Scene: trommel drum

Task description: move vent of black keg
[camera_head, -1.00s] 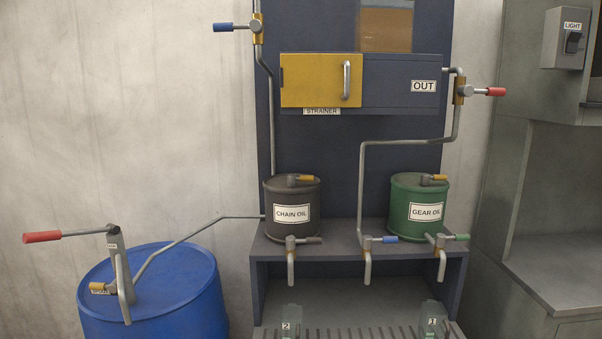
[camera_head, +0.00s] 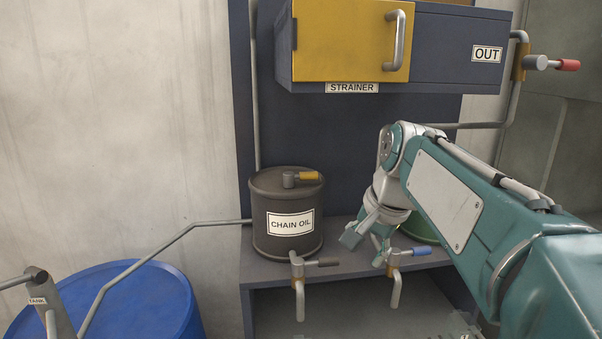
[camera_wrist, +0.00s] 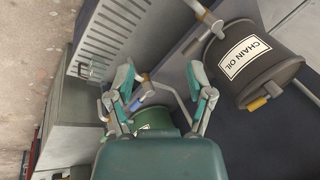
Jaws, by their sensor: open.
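The black keg (camera_head: 285,243), labelled CHAIN OIL, stands upright on the shelf in the head view. Its vent (camera_head: 301,178), a grey stub with a yellow handle, sits on the lid with the handle pointing right. In the wrist view the keg (camera_wrist: 268,55) is at the upper right, with its yellow vent handle (camera_wrist: 258,103) visible. My gripper (camera_head: 366,238) is right of the keg, apart from it, near the blue-handled tap. In the wrist view my gripper (camera_wrist: 163,88) is open, its fingers spread, with nothing held between them.
The green keg (camera_head: 420,228) is partly hidden behind my arm. The yellow strainer door (camera_head: 345,40) overhangs the keg. A blue drum (camera_head: 130,300) stands lower left.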

